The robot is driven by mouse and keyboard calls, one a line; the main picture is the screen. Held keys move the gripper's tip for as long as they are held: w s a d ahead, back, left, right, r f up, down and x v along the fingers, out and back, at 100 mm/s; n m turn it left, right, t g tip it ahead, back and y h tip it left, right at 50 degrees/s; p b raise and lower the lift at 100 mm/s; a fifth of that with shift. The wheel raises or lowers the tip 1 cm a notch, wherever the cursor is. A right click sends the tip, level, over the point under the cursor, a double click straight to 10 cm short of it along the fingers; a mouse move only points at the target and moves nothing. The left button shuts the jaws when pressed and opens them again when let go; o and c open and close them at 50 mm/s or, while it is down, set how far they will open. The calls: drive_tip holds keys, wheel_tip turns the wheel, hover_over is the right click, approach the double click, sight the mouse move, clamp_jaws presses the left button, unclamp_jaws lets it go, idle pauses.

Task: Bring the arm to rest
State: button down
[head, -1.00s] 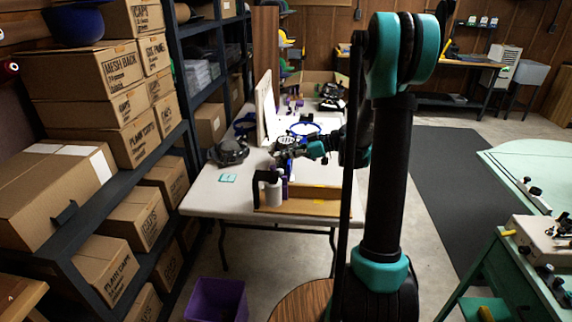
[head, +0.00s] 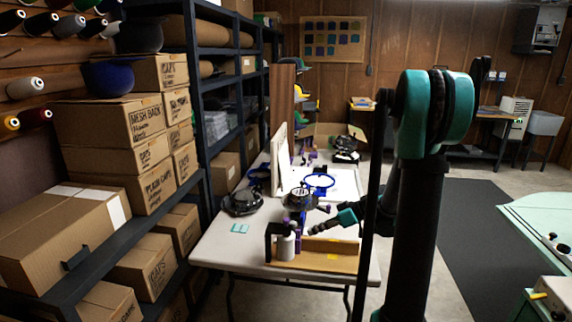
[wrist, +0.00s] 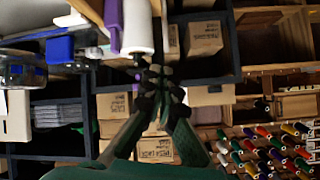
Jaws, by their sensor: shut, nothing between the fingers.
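My gripper (head: 318,230) shows in the head view over the near end of the white table (head: 216,244), right of a white bottle with a purple part (head: 286,247). In the wrist view its dark fingers (wrist: 160,74) are drawn together with nothing between them. A white cylinder (wrist: 139,28) and a purple piece (wrist: 112,26) stand close beyond the fingertips there. My arm bends down from the teal joint at right in the head view. Whether the fingers touch anything on the table I cannot tell.
A shallow brown tray (head: 340,262) lies at the table's near edge. A dark cap-like item (head: 242,202), a blue hoop (head: 320,181) and a white upright board (head: 279,160) stand farther back. Shelves of cardboard boxes (head: 115,122) line the left. A dark mat (head: 490,235) covers clear floor at right.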

drive_tip(key=s+d+f+m+h, duration=0.2)
drive_tip(key=s+m+h, duration=0.3)
drive_tip(key=s, duration=0.5)
drive_tip(key=s+d+f+m+t+h, duration=0.1)
drive_tip(key=s+d+f+m+h, duration=0.2)
drive_tip(key=s, duration=0.7)
drive_tip(key=d+m+h, duration=0.2)
drive_tip(key=m+h, duration=0.1)
drive_tip(key=m, duration=0.1)
drive_tip(key=shift+s+t, duration=0.3)
